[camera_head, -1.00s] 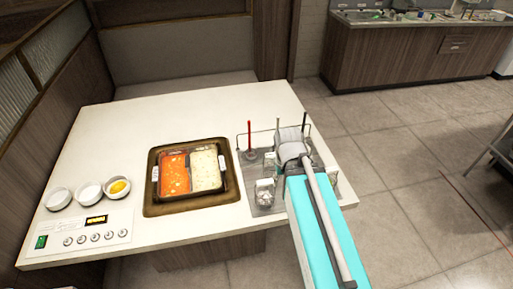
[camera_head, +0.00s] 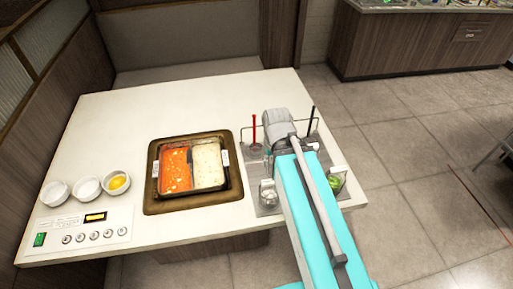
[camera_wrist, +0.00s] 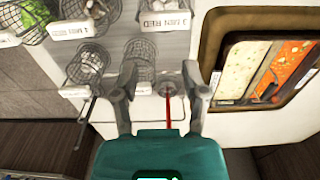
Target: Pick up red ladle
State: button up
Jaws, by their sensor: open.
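The red ladle (camera_head: 253,131) stands upright in the metal rack at the table's right side, its red handle pointing up. In the wrist view the red handle (camera_wrist: 168,110) shows between the two fingers, nearer the right finger. My gripper (camera_wrist: 158,72) is open, with its fingers apart on either side of the handle. I see no contact with the handle. In the head view my wrist and arm cover the gripper's fingers and part of the rack.
A black-handled ladle (camera_head: 312,121) stands on the rack's right side. Wire baskets (camera_wrist: 88,65) sit in the rack. A two-part pot (camera_head: 229,178) with red and white broth is to the left. Several small bowls (camera_head: 118,184) and a control panel (camera_head: 80,232) are farther left.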

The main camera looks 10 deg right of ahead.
jog(key=shift+o, duration=0.6)
jog(key=shift+a, duration=0.1)
notch_tip(320, 180, up, 7)
jog(key=m+p, duration=0.7)
jog(key=m, duration=0.9)
send_over(254, 125)
jog(key=shift+f, duration=0.1)
jog(key=shift+f, duration=0.15)
notch_tip(254, 125, down, 8)
jog(key=b, duration=0.8)
jog(key=shift+w+f+b, duration=0.15)
jog(key=shift+b, duration=0.2)
jog(key=shift+w+f+b, duration=0.15)
jog(key=shift+f+b, duration=1.15)
jog(key=shift+b, duration=0.05)
jog(key=shift+w+f+b, duration=0.1)
jog(key=shift+f+b, duration=1.2)
